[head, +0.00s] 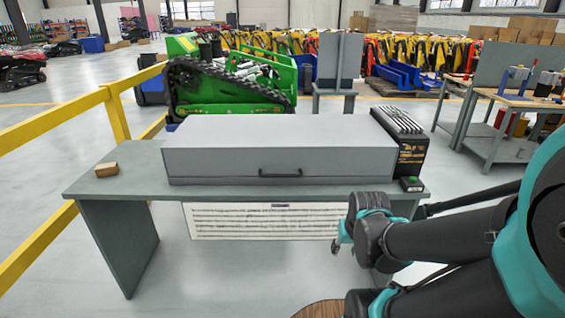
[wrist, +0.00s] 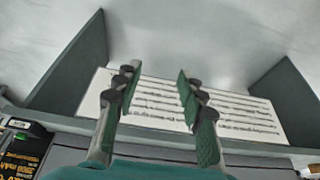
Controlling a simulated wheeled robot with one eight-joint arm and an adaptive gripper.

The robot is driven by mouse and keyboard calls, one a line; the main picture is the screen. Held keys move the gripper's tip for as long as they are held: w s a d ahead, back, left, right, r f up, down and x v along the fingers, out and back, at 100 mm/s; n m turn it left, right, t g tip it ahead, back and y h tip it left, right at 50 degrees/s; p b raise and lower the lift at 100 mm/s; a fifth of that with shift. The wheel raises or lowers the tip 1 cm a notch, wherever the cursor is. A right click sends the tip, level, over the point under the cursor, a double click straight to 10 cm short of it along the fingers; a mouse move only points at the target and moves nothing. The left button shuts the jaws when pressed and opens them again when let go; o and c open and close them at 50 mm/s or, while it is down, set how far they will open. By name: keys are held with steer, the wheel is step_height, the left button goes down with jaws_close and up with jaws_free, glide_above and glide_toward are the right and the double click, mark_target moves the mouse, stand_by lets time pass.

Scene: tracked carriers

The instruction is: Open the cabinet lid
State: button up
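The cabinet (head: 230,150) is a long, low grey box lying on a grey-green table. Its lid (head: 270,128) looks closed. A grey surface along the bottom of that view is probably the cabinet, mostly hidden by my gripper. The handle cannot be made out there.
The table (head: 130,184) carries a brown block (head: 107,169) at left, a black battery box (head: 411,157) and a small black item (head: 411,184) at right. The white panel (head: 215,221) hangs below. A yellow rail (head: 60,128) runs at left. Open floor lies in front.

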steer(key=shift+w+a+r, duration=0.1)
steer(key=shift+w+a, duration=0.1)
steer(key=shift+w, duration=0.1)
steer(key=shift+c, duration=0.7)
steer(key=m+y, duration=1)
steer(key=y, duration=0.5)
glide_toward(282, 176)
steer(key=shift+t, duration=0.4)
steer(key=x, duration=1.1)
steer(key=shift+s+a, duration=0.1)
steer(key=shift+a, duration=0.15)
jaws_close()
